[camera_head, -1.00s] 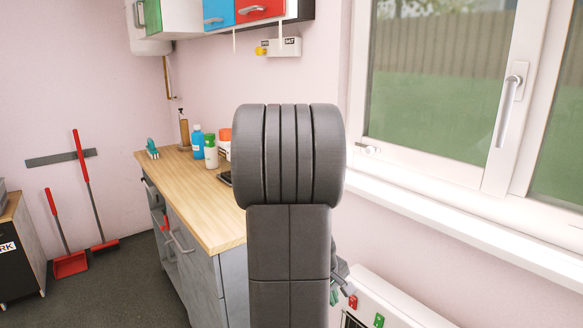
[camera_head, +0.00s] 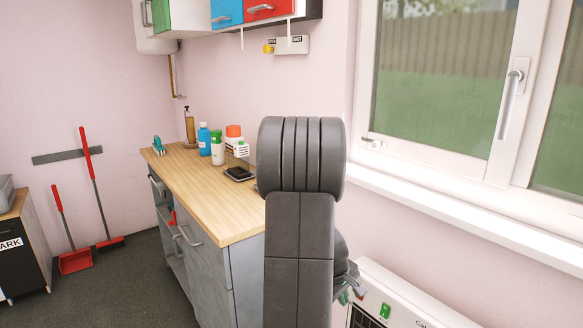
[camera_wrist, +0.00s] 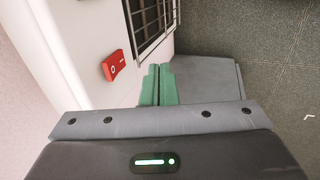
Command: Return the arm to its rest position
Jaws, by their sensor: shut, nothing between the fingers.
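My arm, dark grey, stands folded upright in the middle of the head view and covers part of the worktop. My gripper (camera_wrist: 159,70) shows in the wrist view with its two green fingers side by side, shut and empty. In the head view only a small part of the gripper (camera_head: 349,289) shows, low and to the right behind my arm; the rest is hidden. It is close to a white appliance with a red switch (camera_wrist: 114,66) and a dark grille (camera_wrist: 152,20).
The white appliance (camera_head: 400,295) stands below the window sill (camera_head: 450,213). Red broom and dustpan (camera_head: 75,261) are at the left wall. Dark floor (camera_head: 130,290) at left is clear.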

